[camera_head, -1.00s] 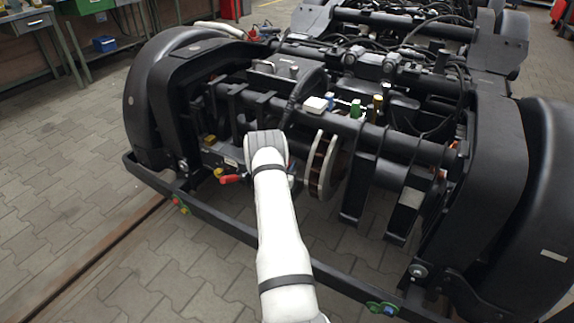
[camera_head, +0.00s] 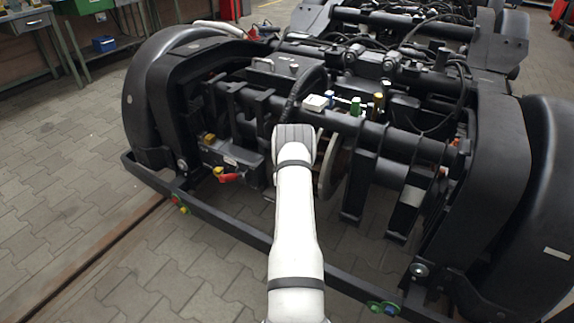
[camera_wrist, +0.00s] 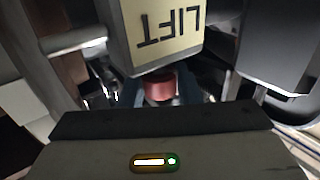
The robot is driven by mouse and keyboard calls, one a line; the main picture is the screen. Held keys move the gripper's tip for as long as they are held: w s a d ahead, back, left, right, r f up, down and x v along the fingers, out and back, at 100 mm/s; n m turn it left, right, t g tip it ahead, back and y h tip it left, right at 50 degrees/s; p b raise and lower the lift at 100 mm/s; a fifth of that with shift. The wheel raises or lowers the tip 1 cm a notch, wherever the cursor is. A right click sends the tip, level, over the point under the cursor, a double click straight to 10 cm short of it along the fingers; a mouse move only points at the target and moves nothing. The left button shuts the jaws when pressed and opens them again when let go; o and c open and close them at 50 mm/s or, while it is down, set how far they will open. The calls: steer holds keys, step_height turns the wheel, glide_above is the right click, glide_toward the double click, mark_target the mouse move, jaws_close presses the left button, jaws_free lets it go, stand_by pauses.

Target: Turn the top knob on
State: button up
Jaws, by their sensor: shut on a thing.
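In the wrist view a small red knob-like part (camera_wrist: 160,88) sits just beyond my gripper (camera_wrist: 160,102), between dark bluish sides. My gripper is shut on it; the fingertips are dim and hard to make out. A pale yellow plate (camera_wrist: 165,35) with the word LIFT, upside down, stands directly above the red part. In the head view my white arm reaches into the front of the near bogie (camera_head: 395,143), and my gripper is hidden behind its end. I cannot tell from the head view which knob it is at.
A red handle (camera_head: 228,177) on a dark box is left of my arm. A white box (camera_head: 315,103) and green and gold caps (camera_head: 377,103) stand on the cross beam. A black front bar (camera_head: 235,230) runs below.

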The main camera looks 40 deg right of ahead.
steer(key=o, duration=0.9)
steer(key=shift+o, duration=0.2)
steer(key=shift+a, duration=0.1)
steer(key=p+v, duration=0.2)
steer(key=v, duration=0.5)
steer(key=shift+s+a+p, duration=0.2)
steer(key=shift+s+p, duration=0.05)
steer(key=shift+p, duration=0.1)
